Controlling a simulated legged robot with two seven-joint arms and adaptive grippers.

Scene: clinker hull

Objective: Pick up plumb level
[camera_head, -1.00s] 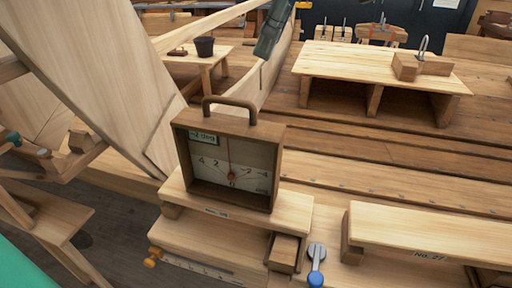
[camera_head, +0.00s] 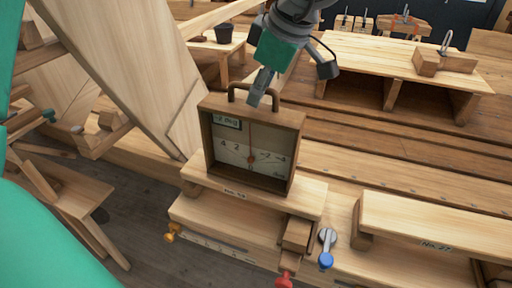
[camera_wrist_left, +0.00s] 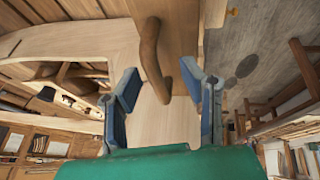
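The plumb level is a wooden box (camera_head: 202,135) with a white dial face, a red needle and a brown arched handle (camera_head: 232,93) on top. It stands upright on a wooden block stand (camera_head: 308,205). My left gripper (camera_head: 262,88) is at the handle, coming down from above; its fingers partly cover the handle's right side. In the left wrist view the two blue-grey fingers (camera_wrist_left: 163,92) are spread apart, with the curved handle (camera_wrist_left: 150,62) showing between them and no clear contact. My right gripper is not in view.
Clamps with orange (camera_head: 171,232), red (camera_head: 284,280) and blue (camera_head: 326,260) handles sit around the stand. A board marked No. 27 (camera_head: 430,225) is at right. Hull planking (camera_head: 125,65) rises at left. A low bench (camera_head: 385,58) stands behind.

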